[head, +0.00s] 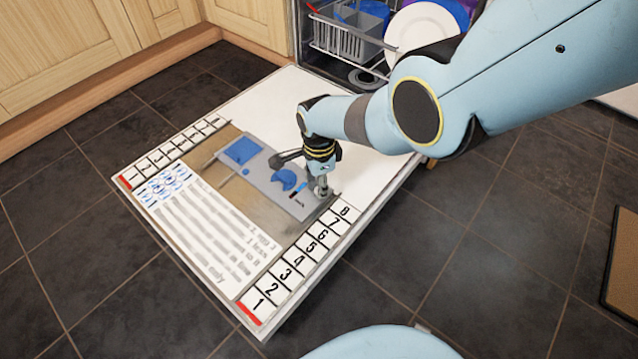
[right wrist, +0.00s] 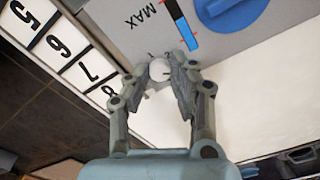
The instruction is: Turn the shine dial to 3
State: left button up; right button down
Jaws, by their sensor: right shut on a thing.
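The dispenser panel (head: 285,190) is grey and set in the open, flat-lying dishwasher door. In the right wrist view, a small round white dial (right wrist: 160,70) sits at the panel's edge, with short dark tick marks around it. My right gripper (right wrist: 160,78) is shut on the dial, one finger on each side. Its setting cannot be read. In the head view the right gripper (head: 320,188) reaches down onto the panel's right corner and hides most of the dial. My left gripper is not in view.
A MAX gauge (right wrist: 181,25) and a blue round cap (right wrist: 230,8) lie close to the gripper. Number strips 1 to 8 (head: 300,262) and a printed sheet (head: 205,230) cover the door. The loaded dishwasher rack (head: 345,42) is behind.

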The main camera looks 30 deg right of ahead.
jog(key=c, duration=1.1)
grip_release()
jog(key=shift+c, duration=0.2)
jog(key=shift+r, duration=0.15)
notch_tip(320, 180, up, 12)
jog(key=shift+f, duration=0.2)
